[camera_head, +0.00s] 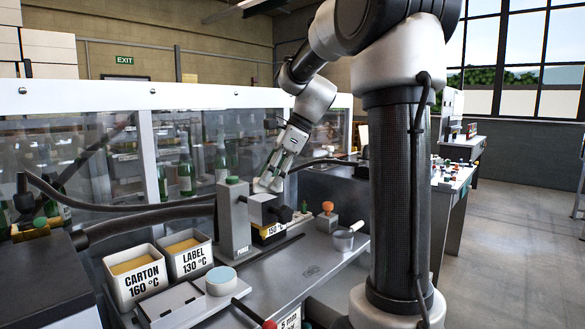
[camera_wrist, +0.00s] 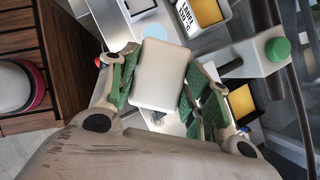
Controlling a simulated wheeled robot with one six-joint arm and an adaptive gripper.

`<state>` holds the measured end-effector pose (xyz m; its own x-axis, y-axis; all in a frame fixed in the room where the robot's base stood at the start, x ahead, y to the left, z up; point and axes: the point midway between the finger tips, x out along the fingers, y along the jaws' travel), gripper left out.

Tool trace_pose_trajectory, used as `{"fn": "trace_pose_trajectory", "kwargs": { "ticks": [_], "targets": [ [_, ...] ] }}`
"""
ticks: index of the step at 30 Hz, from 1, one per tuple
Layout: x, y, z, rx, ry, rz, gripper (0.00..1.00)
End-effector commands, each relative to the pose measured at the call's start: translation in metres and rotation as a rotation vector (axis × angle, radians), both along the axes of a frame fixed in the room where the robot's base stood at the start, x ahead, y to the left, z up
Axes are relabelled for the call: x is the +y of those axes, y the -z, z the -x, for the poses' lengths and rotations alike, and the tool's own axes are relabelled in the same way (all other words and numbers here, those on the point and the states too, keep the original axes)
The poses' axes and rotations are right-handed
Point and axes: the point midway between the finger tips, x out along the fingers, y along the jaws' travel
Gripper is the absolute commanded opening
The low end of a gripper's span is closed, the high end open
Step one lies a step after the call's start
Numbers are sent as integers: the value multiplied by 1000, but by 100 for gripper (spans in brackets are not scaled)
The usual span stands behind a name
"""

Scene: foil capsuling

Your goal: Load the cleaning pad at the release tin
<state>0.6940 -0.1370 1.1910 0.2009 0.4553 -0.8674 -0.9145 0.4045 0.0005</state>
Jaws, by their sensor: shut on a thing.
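My gripper (camera_wrist: 160,88) is shut on a cream, block-shaped cleaning pad (camera_wrist: 160,75), with its green-lined fingers on either side of it. In the head view my gripper (camera_head: 275,174) hangs beside the grey post with the green button, above the bench. The pad shows there only as a small pale shape (camera_head: 266,186) at the fingertips. A round white tin with a pale blue top (camera_head: 221,281), which may be the release tin, stands at the front of the bench, apart from the gripper. In the wrist view a pale blue disc (camera_wrist: 154,31) shows partly beyond the pad.
The CARTON bin (camera_head: 134,275) and LABEL bin (camera_head: 187,254) stand left of the grey post (camera_head: 234,220). A grey box machine, a small pan (camera_head: 345,240) and an orange-knobbed block (camera_head: 327,219) are to the right. A clear guard with bottles stands behind.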

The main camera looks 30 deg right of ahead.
Motion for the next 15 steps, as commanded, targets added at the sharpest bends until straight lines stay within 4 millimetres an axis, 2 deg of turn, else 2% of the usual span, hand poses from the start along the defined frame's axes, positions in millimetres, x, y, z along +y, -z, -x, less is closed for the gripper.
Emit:
{"fn": "trace_pose_trajectory", "kwargs": {
  "ticks": [1,3,7,9,12,15],
  "targets": [
    [24,15,-1,5,-43,-1,22],
    [55,39,-4,7,-79,-2,22],
    [104,84,-8,7,-100,-1,22],
    [122,106,-10,7,-88,0,22],
    [139,133,-12,6,-50,1,22],
    [142,156,-18,4,23,0,22]
  ]
}}
